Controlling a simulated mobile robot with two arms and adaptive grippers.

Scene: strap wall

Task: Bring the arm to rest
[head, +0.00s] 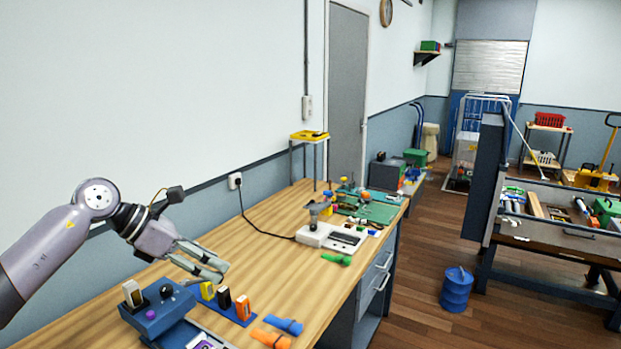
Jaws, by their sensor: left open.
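My left arm comes in from the left, and its gripper (208,262) is open and empty. The gripper hangs over the near part of the wooden bench (270,215), above or just behind a blue rack (238,312) with yellow, black and orange pieces. I cannot tell how far above the bench the fingertips are. My right gripper is not in view.
A white device (331,237) stands farther along. The middle of the bench is mostly clear.

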